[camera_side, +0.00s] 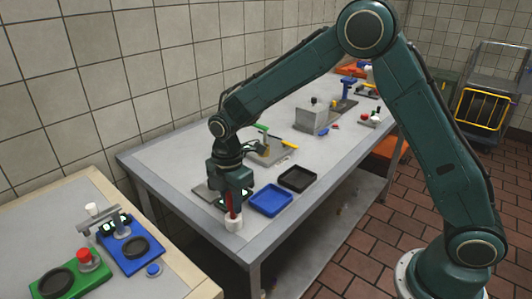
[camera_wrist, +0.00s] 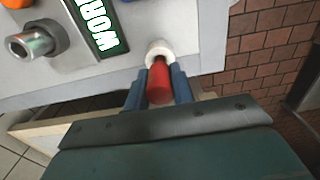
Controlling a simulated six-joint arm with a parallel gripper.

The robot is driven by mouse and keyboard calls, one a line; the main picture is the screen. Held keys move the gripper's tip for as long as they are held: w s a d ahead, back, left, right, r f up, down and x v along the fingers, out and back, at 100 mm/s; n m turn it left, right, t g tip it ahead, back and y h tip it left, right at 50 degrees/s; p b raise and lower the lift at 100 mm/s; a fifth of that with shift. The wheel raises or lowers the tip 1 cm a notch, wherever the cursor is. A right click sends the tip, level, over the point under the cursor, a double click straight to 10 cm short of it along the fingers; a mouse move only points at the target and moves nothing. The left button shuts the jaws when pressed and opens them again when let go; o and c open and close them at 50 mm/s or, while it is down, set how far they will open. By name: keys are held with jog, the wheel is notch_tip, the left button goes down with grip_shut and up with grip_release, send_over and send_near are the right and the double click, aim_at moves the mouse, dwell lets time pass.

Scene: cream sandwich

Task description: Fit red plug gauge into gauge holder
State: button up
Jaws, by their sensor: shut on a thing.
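My gripper (camera_side: 230,196) points down over the near corner of the grey table and is shut on the red plug gauge (camera_side: 231,208). In the wrist view the red plug gauge (camera_wrist: 160,84) sits between the two blue fingers of my gripper (camera_wrist: 158,76). The gauge holder, a small white cylinder (camera_side: 234,225), stands upright near the table edge directly under the plug. In the wrist view its white rim (camera_wrist: 158,47) shows just beyond the plug. The plug's lower end meets the holder's top; how deep it sits is hidden.
A blue tray (camera_side: 271,211) and a black tray (camera_side: 297,188) lie right of my gripper. A dark panel with white letters (camera_wrist: 98,22) and a grey metal cylinder (camera_wrist: 38,42) show in the wrist view. The table edge is close by the holder. A second table (camera_side: 180,282) stands at left.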

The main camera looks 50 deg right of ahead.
jog(key=shift+f, duration=1.2)
jog(key=o, duration=1.1)
jog(key=shift+c, duration=0.2)
jog(key=shift+r, duration=0.15)
notch_tip(320, 180, up, 13)
jog(key=shift+r, duration=0.3)
